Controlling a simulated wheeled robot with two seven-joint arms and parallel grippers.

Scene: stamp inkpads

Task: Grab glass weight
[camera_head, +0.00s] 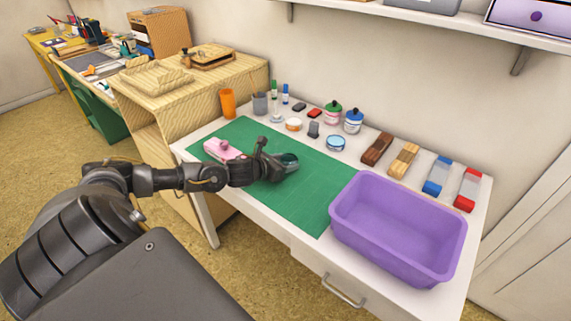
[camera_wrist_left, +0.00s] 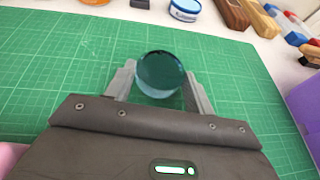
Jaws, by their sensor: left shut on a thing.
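The glass weight (camera_wrist_left: 160,74) is a round, clear, green-tinted disc between the two fingers of my left gripper (camera_wrist_left: 158,88) in the left wrist view. The fingers touch it on both sides. In the head view my left gripper (camera_head: 272,166) is over the green cutting mat (camera_head: 300,208), with the glass weight (camera_head: 289,160) at its tips, partly hidden. I cannot tell whether the weight rests on the mat or is just above it. My right gripper is in neither view.
A pink item (camera_head: 222,149) lies on the mat beside my left gripper. A purple bin (camera_head: 397,228) stands at the table's front right. Jars, blocks and small items line the back, including a blue-lidded tin (camera_head: 335,143). The mat's front part is clear.

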